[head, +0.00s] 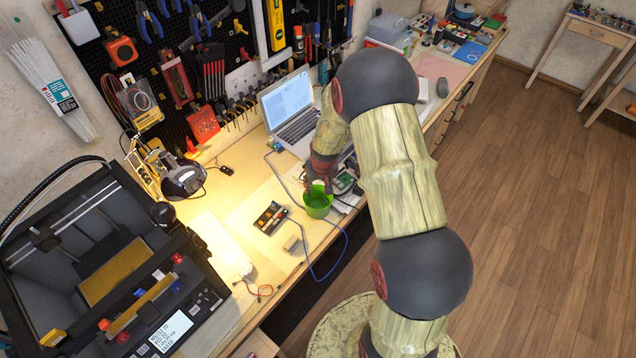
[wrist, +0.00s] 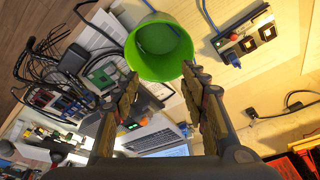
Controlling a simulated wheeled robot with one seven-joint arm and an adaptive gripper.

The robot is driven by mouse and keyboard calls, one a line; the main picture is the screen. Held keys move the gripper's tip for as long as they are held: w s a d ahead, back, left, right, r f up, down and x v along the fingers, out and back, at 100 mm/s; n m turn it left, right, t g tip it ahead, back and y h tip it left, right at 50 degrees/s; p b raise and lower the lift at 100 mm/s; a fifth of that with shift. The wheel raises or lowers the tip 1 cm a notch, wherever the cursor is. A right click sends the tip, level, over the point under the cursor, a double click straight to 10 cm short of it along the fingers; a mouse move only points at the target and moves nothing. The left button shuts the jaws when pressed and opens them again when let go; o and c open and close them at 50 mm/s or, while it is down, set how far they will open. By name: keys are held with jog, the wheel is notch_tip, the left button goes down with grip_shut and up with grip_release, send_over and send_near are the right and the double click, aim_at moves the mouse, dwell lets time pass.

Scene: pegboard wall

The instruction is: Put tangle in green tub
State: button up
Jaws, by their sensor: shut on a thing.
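The green tub (head: 317,206) shows at my gripper near the middle of the bench in the head view. In the wrist view its open mouth faces the camera, and the tub (wrist: 160,42) sits between and just beyond my gripper's fingertips (wrist: 160,78). The fingers stand apart, one at each side of its near rim, and appear shut on it. A thin red and black wire tangle (head: 258,291) lies on the bench front, well away from my gripper. Black cables (wrist: 52,50) also lie left of the tub in the wrist view. I cannot tell which is the task's tangle.
An open laptop (head: 292,112) stands behind the tub. A small component box (head: 270,217) and a blue cable (head: 318,275) lie to its left and front. A printer (head: 100,265) fills the left end. Tools hang on the pegboard (head: 185,50).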

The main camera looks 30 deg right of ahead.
aim_at(318, 194)
jog(key=shift+f+b, duration=1.5)
jog(key=shift+f, duration=1.4)
jog(key=o, duration=0.8)
jog(key=shift+o, duration=0.2)
jog(key=shift+r+p, duration=2.05)
jog(key=shift+r, duration=1.55)
jog(key=shift+f, duration=0.1)
